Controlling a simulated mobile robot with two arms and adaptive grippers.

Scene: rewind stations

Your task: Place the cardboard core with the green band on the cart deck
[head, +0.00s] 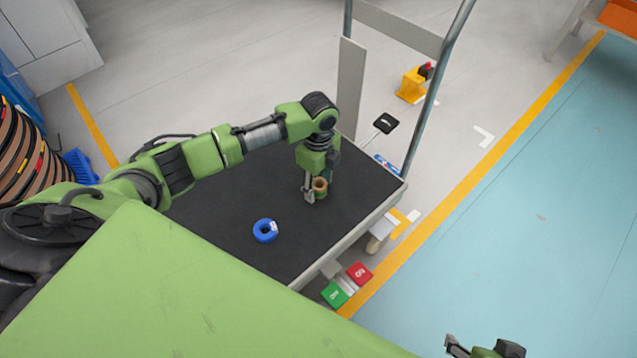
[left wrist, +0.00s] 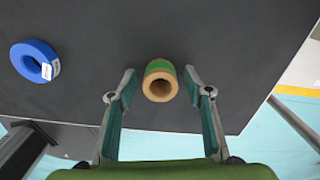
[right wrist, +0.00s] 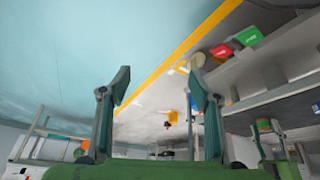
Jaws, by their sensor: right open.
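The cardboard core with the green band (head: 320,184) is on the dark cart deck (head: 225,195), toward its right corner. In the left wrist view the core (left wrist: 160,82) shows its tan open end and green band. My left gripper (head: 316,190) is at the core, its fingers on either side. In the left wrist view a gap shows between each fingertip and the core, so the gripper (left wrist: 160,85) is open around it. My right gripper (head: 484,347) is open and empty, away from the cart, at the bottom edge of the head view.
A blue ring with a white label (head: 265,231) lies on the deck, left of the core. The cart's upright handle frame (head: 425,110) stands at the deck's far end. A red box (head: 359,272) and a green box (head: 334,294) show beside the deck's near edge. Much of the deck is bare.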

